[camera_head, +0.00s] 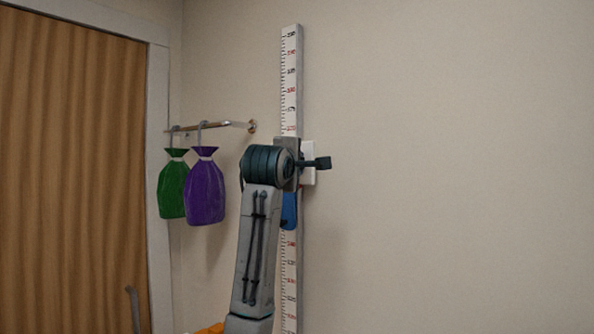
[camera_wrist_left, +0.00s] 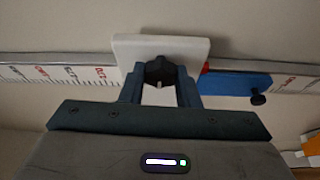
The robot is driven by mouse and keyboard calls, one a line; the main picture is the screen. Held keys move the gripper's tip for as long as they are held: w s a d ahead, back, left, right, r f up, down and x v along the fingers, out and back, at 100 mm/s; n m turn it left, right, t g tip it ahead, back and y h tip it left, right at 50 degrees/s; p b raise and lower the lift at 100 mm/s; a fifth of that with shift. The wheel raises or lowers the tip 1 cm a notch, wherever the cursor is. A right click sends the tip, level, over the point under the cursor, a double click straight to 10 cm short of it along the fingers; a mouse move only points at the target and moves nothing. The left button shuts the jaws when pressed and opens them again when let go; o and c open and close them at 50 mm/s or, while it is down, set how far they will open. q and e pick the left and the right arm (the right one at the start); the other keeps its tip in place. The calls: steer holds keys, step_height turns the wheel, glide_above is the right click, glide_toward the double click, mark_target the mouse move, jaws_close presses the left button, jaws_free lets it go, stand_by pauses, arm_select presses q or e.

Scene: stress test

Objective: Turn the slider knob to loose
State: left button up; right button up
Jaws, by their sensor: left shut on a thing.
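A tall white measuring scale (camera_head: 290,85) with black and red marks stands upright against the wall. A white slider block (camera_head: 309,175) sits on it behind my left arm, and it shows larger in the left wrist view (camera_wrist_left: 150,47). A dark lobed slider knob (camera_wrist_left: 160,69) is on the front of the block. My left gripper (camera_wrist_left: 159,78) is shut on this knob, one finger on each side. In the head view my arm hides the knob. My right gripper is in neither view.
A blue piece (camera_head: 289,211) is on the scale below the slider; the wrist view shows a small dark knob (camera_wrist_left: 258,98) on it. A green bag (camera_head: 172,190) and a purple bag (camera_head: 204,190) hang from a wall rail (camera_head: 225,125) at left. The wall right is clear.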

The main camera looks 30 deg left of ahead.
arm_select(q)
steer(key=shift+n, duration=0.4)
steer(key=o, duration=1)
steer(key=shift+s+a, duration=0.1)
steer(key=b+v, duration=0.2)
steer(key=v, duration=0.3)
steer(key=b+v, duration=0.3)
steer(key=v, duration=0.3)
steer(key=shift+r, duration=0.25)
